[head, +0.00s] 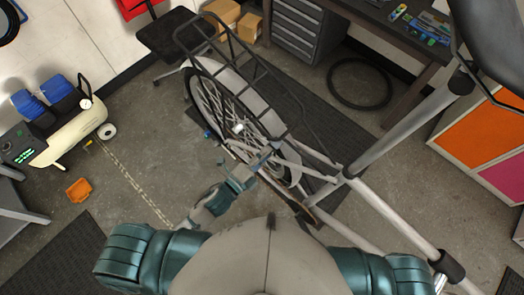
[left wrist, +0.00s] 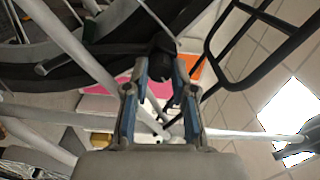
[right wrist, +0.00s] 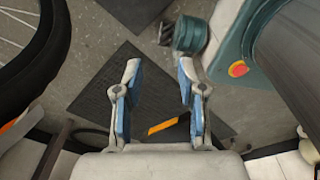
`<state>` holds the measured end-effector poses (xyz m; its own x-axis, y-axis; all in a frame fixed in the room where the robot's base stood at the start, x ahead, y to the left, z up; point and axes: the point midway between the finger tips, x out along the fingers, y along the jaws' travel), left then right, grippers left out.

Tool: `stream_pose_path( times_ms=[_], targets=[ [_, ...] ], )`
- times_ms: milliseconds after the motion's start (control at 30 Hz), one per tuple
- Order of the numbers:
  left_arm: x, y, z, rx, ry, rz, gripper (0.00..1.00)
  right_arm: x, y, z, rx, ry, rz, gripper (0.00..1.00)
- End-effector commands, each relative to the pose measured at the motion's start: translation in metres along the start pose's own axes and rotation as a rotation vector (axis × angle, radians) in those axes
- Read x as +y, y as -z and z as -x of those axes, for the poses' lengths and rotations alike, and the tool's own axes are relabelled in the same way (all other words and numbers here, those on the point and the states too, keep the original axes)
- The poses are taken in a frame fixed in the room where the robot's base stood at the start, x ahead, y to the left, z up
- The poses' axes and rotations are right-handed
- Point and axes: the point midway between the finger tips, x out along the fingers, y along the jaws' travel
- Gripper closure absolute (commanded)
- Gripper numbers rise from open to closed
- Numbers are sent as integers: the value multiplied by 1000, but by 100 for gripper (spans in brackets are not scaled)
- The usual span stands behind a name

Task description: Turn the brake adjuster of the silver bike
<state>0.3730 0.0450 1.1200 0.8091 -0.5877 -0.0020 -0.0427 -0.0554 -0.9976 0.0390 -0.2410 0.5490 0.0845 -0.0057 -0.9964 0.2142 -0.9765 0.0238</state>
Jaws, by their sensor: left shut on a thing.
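The silver bike (head: 385,130) stands tilted across the right half of the head view, with its rear wheel (head: 225,105) under a black rack. My left gripper (head: 268,152) reaches the frame tubes beside the rear wheel. In the left wrist view its fingers (left wrist: 160,78) close around a small black knob-like part, which looks like the brake adjuster (left wrist: 163,48). The adjuster is too small to make out in the head view. My right gripper (right wrist: 160,75) is open and empty in the right wrist view; the head view does not show its fingers.
The black rack (head: 270,75) rises close above my left gripper. A loose tyre (head: 360,83) lies at the back, near a workbench.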

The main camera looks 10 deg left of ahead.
Motion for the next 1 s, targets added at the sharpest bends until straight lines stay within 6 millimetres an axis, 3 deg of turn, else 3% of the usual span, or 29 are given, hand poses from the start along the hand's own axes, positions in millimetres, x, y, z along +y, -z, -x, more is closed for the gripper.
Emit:
stream_pose_path(
  times_ms=[600,633,700,1000],
  targets=[
    [-5,-3,-1,-4,10,35,100,-4,0,0,0,4,-2,60],
    [-5,-3,-1,-4,10,35,70,-4,0,0,0,4,-2,60],
    [-4,-2,-1,-4,9,36,52,-4,0,0,0,4,-2,60],
    [-2,1,-1,-1,3,37,49,0,-1,0,-1,0,-1,60]
  ],
)
